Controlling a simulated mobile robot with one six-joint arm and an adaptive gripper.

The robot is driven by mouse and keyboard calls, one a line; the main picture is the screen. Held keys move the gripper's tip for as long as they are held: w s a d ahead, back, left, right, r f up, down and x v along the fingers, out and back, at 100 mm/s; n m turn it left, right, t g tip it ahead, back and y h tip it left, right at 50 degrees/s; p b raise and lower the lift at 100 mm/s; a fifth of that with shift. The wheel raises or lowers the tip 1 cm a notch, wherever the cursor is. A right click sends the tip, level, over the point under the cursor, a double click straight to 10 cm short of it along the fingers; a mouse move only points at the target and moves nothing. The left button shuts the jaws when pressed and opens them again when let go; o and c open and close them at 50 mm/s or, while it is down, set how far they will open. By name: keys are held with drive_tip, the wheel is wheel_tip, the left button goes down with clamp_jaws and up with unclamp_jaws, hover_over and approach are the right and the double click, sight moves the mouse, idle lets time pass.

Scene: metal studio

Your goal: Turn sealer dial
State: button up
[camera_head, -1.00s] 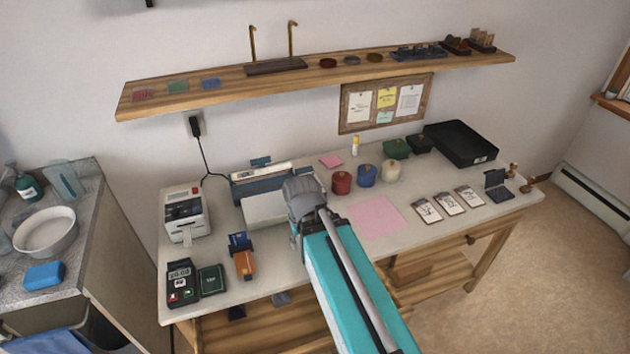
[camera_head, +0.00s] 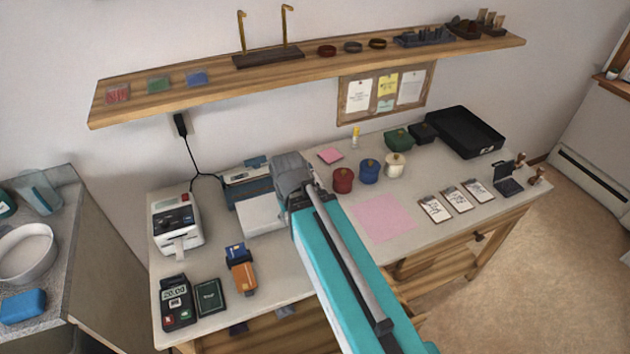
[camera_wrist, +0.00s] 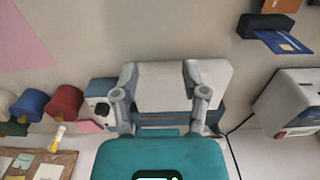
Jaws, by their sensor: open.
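The sealer (camera_head: 247,175) is a long blue and white device at the back of the table, with a white plate in front. My wrist hides its right end in the head view. In the wrist view the sealer (camera_wrist: 185,118) lies beyond my fingers, and a dark round dial (camera_wrist: 101,109) shows on its white left end panel. My gripper (camera_wrist: 160,72) is open and empty, its two fingers spread over the white plate, with the dial off to the left of the left finger. In the head view my gripper's fingertips are hidden behind my wrist.
A label printer (camera_head: 177,222) stands left of the sealer, with a card reader (camera_head: 176,302) in front. Red (camera_head: 342,181), blue (camera_head: 369,171) and cream (camera_head: 395,165) pots stand to the right. A shelf (camera_head: 310,65) overhangs the back.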

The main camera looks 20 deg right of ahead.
drive_tip(key=shift+a, duration=0.1)
drive_tip(key=shift+o, duration=1.2)
drive_tip(key=shift+w+d+r+m, duration=0.2)
drive_tip(key=shift+w+r+m, duration=0.1)
drive_tip(key=shift+w, duration=0.15)
drive_tip(key=w+d+r+m+p, duration=0.3)
drive_tip(key=w+d+m, duration=0.3)
drive_tip(key=w, duration=0.1)
drive_tip(key=w+d+r+m+p, duration=0.4)
drive_tip(key=w+d+m, duration=0.2)
drive_tip(key=w, duration=0.1)
drive_tip(key=shift+w+d+m, duration=0.2)
drive_tip(key=shift+d+m, duration=0.1)
drive_tip(key=shift+f, duration=0.2)
wheel_tip(320, 180, down, 13)
drive_tip(key=b, duration=1.3)
drive_tip(key=shift+f, duration=0.2)
